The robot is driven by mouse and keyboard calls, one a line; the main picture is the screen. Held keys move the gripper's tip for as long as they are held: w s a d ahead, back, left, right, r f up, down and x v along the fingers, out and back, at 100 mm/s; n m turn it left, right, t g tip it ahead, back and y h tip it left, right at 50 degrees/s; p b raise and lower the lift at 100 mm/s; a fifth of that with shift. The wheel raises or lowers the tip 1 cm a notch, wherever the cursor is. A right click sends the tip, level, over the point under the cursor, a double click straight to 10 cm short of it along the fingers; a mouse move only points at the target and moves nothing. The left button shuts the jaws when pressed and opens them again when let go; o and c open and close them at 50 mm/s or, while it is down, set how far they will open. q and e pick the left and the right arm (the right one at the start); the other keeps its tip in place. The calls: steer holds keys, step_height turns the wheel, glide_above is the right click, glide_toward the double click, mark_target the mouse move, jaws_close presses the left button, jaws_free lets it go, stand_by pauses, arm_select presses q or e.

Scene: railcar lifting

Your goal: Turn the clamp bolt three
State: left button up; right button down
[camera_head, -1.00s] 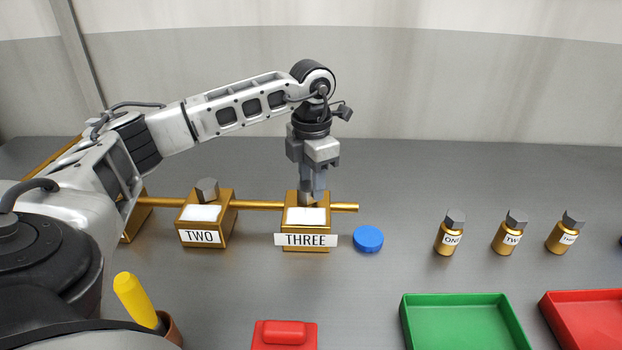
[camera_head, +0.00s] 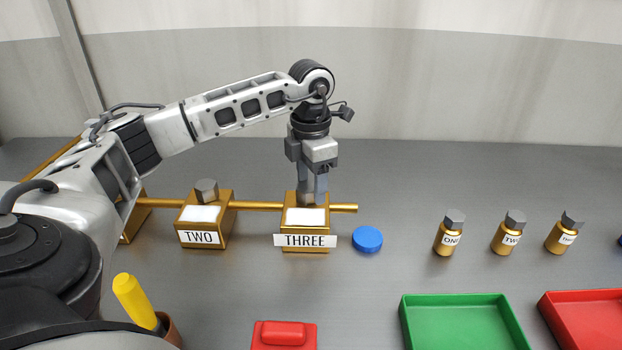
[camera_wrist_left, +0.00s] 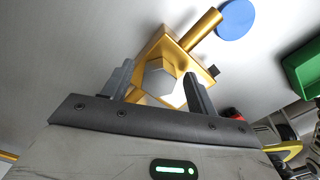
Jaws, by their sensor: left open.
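Clamp three is a gold block (camera_head: 305,240) with a white top pad and a "THREE" label (camera_head: 306,241), on a gold rod (camera_head: 257,205). Its grey hex bolt (camera_head: 308,198) stands on the block's far part and is partly covered by my fingers. My left gripper (camera_head: 313,196) points straight down over the block, open, with its fingertips at the bolt. In the left wrist view the hex bolt head (camera_wrist_left: 160,76) lies between the two spread fingers (camera_wrist_left: 158,85), with a gap on each side. My right gripper is not in view.
Clamp two (camera_head: 204,232) with its bolt stands to the left on the same rod. A blue disc (camera_head: 367,239) lies just right of clamp three. A red block (camera_head: 284,334) lies in front.

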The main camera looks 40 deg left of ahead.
arm_select(q)
step_height(320, 180, up, 8)
steer(key=shift+f, duration=0.1)
step_height(320, 180, up, 7)
steer(key=p, duration=0.2)
glide_above(311, 185)
steer(key=shift+r, duration=0.6)
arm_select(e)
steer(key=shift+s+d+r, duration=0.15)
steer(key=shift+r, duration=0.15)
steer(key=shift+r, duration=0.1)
